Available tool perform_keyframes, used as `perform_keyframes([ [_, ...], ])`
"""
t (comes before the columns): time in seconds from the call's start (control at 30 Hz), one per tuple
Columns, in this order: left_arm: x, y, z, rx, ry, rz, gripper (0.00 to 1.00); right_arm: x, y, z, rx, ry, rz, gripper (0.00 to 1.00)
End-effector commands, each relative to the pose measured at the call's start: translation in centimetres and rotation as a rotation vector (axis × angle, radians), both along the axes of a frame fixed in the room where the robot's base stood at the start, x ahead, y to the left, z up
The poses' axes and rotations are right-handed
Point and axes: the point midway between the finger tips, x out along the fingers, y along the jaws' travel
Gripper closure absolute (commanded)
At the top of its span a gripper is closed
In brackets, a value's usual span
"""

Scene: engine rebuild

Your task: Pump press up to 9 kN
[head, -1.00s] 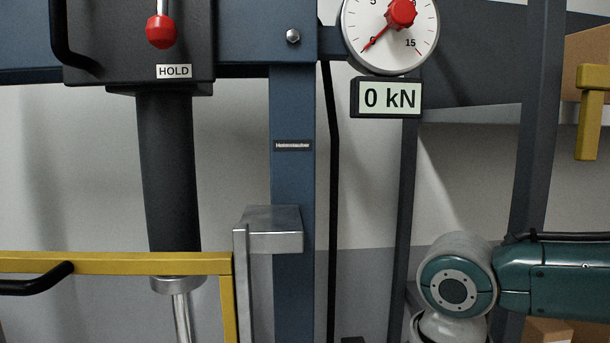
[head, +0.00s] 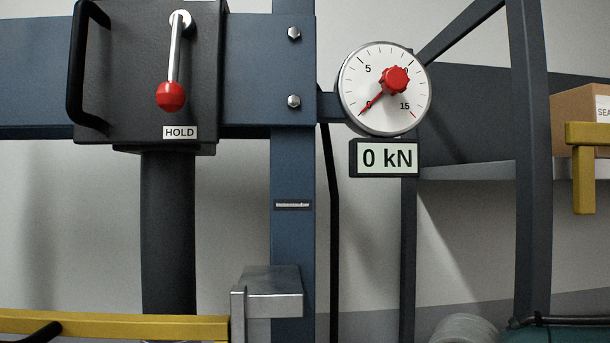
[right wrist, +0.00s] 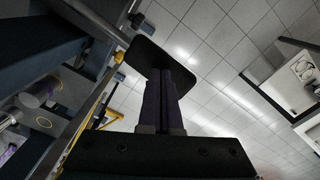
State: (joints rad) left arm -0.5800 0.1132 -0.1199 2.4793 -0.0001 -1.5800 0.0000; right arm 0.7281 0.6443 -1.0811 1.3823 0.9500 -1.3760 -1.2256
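The blue press frame (head: 293,170) fills the middle of the head view. Its round gauge (head: 359,83) has a red hub, and the red needle points at the low end of the scale. The display (head: 387,158) below reads 0 kN. A lever with a red ball (head: 171,96) hangs down on a black block, above a HOLD label (head: 180,133). The dark ram cylinder (head: 168,230) hangs below the block. No pump handle can be made out for sure. My right gripper (right wrist: 164,80) looks shut in the right wrist view; a dark flat piece (right wrist: 155,53) shows at its tips. My left gripper is out of view.
A yellow bar (head: 120,326) crosses at lower left beside a grey metal bracket (head: 270,280). A shelf with a cardboard box (head: 580,105) stands at right, behind a dark post (head: 530,160). The right wrist view shows open tiled floor (right wrist: 215,50).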

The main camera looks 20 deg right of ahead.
Motion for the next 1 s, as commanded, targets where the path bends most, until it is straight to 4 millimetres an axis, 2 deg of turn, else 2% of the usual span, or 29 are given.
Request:
perform_keyframes([
  [0.47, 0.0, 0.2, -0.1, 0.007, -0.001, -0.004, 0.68, 0.0, 0.0, -0.1, -0.001, 0.001, 0.000, 1.00],
  [1.0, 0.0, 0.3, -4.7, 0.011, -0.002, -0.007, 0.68, 0.0, 0.0, -5.9, 0.000, 0.001, -0.001, 1.00],
])
